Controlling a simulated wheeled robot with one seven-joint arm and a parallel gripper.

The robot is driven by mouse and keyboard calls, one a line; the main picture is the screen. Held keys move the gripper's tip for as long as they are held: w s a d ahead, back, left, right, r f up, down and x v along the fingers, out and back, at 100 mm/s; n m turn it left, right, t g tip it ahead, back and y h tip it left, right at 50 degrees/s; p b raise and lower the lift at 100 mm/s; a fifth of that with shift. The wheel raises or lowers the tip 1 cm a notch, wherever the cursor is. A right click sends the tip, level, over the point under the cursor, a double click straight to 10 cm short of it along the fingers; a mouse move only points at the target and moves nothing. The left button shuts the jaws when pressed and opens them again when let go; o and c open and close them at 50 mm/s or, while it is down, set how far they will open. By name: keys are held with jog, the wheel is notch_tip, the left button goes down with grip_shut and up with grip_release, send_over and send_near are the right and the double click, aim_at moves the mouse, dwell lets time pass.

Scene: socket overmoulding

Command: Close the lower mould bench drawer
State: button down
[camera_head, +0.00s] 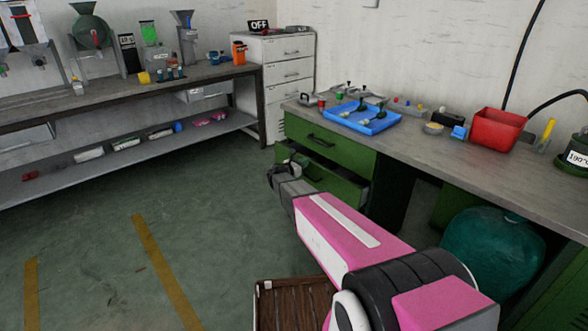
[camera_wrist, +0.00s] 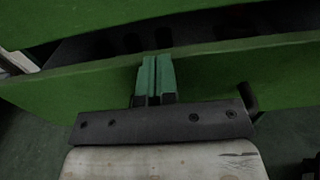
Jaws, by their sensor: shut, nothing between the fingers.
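The lower mould bench drawer (camera_head: 345,190) is the green drawer under the closed upper drawer (camera_head: 328,147). It stands partly pulled out, with a dark gap behind its front. My gripper (camera_head: 277,172) is at the left part of this drawer front and hides some of it. In the wrist view, the lower drawer front (camera_wrist: 225,72) runs across the picture. My gripper's teal fingers (camera_wrist: 157,62) are shut together, empty, and overlap its top edge. I cannot tell whether they touch it. A dark handle end (camera_wrist: 249,95) shows to their right.
The grey bench top (camera_head: 420,151) carries a blue tray (camera_head: 357,124) and a red bin (camera_head: 497,129). A teal rounded container (camera_head: 490,250) stands under the bench at right. A brown slatted crate (camera_head: 290,300) is on the floor. Floor to the left is clear.

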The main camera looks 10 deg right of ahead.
aim_at(309, 172)
jog(key=shift+x, duration=1.45)
jog(key=v, duration=1.3)
jog(key=c, duration=1.1)
grip_release()
jog(key=shift+s+a, duration=0.3)
jog(key=shift+a, duration=0.05)
jog(key=shift+c, duration=0.2)
jog(key=w+d+f+m, duration=0.1)
jog(key=w+d+m, duration=0.1)
jog(key=m, duration=0.4)
jog(key=w+d+f+m+y, duration=0.1)
jog(key=w+d+f+m, duration=0.1)
jog(key=d+m, duration=0.3)
jog(key=w+d+f+m+g+y, duration=0.1)
jog(key=d+f+m, duration=0.1)
jog(key=d+m, duration=0.2)
jog(key=shift+w+d+f+m, duration=0.1)
jog(key=shift+w+m, duration=0.1)
jog(key=shift+m, duration=0.55)
jog(key=shift+w+d+f+m, duration=0.1)
jog(key=shift+w+m, duration=0.1)
jog(key=shift+m, duration=0.55)
